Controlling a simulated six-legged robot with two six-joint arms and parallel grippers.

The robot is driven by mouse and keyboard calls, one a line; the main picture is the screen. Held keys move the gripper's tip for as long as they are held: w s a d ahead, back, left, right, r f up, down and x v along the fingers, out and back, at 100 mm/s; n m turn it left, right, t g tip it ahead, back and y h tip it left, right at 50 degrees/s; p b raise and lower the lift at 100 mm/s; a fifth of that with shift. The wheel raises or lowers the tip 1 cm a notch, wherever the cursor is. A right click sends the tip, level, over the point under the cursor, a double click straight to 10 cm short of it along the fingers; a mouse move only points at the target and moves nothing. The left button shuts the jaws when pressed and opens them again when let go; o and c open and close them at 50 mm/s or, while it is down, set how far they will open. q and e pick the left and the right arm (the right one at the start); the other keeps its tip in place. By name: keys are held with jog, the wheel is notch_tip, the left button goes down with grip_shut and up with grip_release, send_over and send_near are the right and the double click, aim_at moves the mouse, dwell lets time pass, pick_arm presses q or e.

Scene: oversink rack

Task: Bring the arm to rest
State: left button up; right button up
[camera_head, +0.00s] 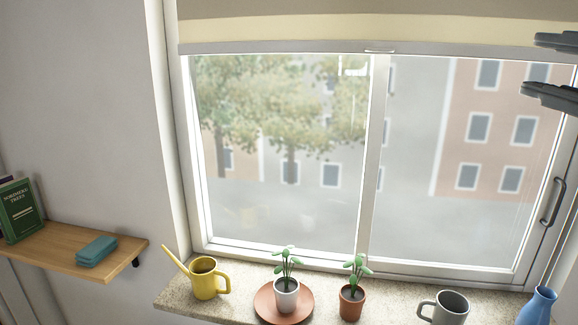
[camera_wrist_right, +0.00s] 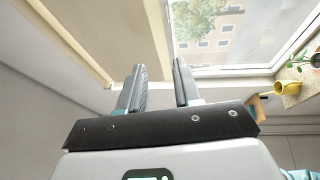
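My right gripper (camera_head: 545,68) shows at the upper right edge of the head view, in front of the window and high above the sill. Its two dark fingers are apart with nothing between them. In the right wrist view, the right gripper (camera_wrist_right: 160,85) is also open and empty, with the blind and window behind it. My left gripper is in neither view.
The sill (camera_head: 185,297) holds a yellow watering can (camera_head: 206,281), a white potted plant on a terracotta saucer (camera_head: 268,309), a terracotta potted plant (camera_head: 352,302), a grey mug (camera_head: 448,308) and a blue vase (camera_head: 540,304). A wooden shelf (camera_head: 55,252) is at left.

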jog(key=w+a+f+m+g+y, duration=0.1)
jog(key=w+a+f+g, duration=0.2)
jog(key=w+a+f, duration=0.5)
jog(key=w+a+f+g+y, duration=0.1)
jog(key=w+a+f+g, duration=0.3)
jog(key=f, duration=0.7)
jog(key=w+a+f+m+g, duration=0.1)
jog(key=w+a+f+m, duration=0.15)
jog(key=f, duration=0.75)
jog(key=w+a+f+m+g, duration=0.15)
jog(key=w+f, duration=0.25)
jog(key=f, duration=0.6)
jog(key=s+d+f+m+g, duration=0.15)
jog(key=s+f+m, duration=0.25)
jog(key=f, duration=1)
jog(key=s+d+f+m+g, duration=0.1)
jog(key=s+f+m+g, duration=0.25)
jog(key=f, duration=0.95)
jog(key=s+d+f+m+g+h, duration=0.1)
jog(key=s+f+m+g, duration=0.3)
jog(key=s+f+m, duration=0.6)
jog(key=s+d+f, duration=0.1)
jog(key=s+f, duration=0.5)
jog(key=s, duration=0.3)
